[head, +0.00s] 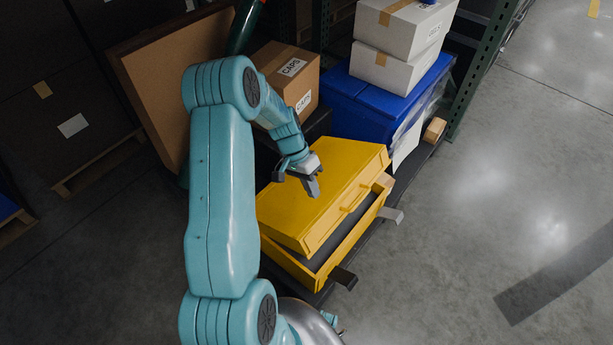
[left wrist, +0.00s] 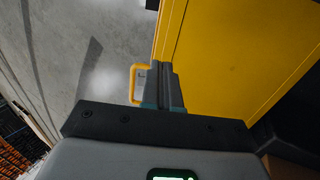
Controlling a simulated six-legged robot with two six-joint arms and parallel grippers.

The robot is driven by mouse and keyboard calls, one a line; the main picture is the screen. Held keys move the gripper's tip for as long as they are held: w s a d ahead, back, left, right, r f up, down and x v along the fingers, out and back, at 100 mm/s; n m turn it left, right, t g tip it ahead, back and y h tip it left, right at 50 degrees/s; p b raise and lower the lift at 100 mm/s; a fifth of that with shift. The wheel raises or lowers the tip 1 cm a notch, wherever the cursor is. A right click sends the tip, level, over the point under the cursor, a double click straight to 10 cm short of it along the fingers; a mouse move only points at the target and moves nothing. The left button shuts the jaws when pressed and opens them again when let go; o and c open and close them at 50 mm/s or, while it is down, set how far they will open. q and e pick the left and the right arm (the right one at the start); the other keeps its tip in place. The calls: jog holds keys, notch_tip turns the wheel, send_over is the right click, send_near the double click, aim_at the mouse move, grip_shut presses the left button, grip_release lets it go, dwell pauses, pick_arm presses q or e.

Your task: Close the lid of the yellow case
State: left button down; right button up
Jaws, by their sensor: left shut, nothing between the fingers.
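The yellow case stands with its lid (head: 318,195) partly lowered and tilted over the base (head: 290,262). A gap along the handle side shows a dark grey interior. A yellow handle (head: 354,197) sits on the lid's edge; it also shows in the left wrist view (left wrist: 133,84). Two grey latches (head: 344,278) (head: 391,214) stick out from the base and hang open. My left gripper (head: 314,188) is shut and empty, over the lid's top; I cannot tell if it touches. In the left wrist view its fingertips (left wrist: 165,66) are together beside the lid (left wrist: 235,60). My right gripper is not in view.
A blue tote (head: 375,103) with white boxes (head: 392,70) on it stands behind the case. Cardboard boxes (head: 288,72) stand at the back left. A small wooden block (head: 434,130) lies near a green rack post (head: 480,75). The floor at right is clear.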

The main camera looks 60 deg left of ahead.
aim_at(323, 212)
pick_arm(q)
jog(key=x, duration=0.6)
jog(key=shift+d+f+b, duration=0.1)
jog(key=shift+f+b, duration=0.15)
jog(key=shift+b, duration=0.15)
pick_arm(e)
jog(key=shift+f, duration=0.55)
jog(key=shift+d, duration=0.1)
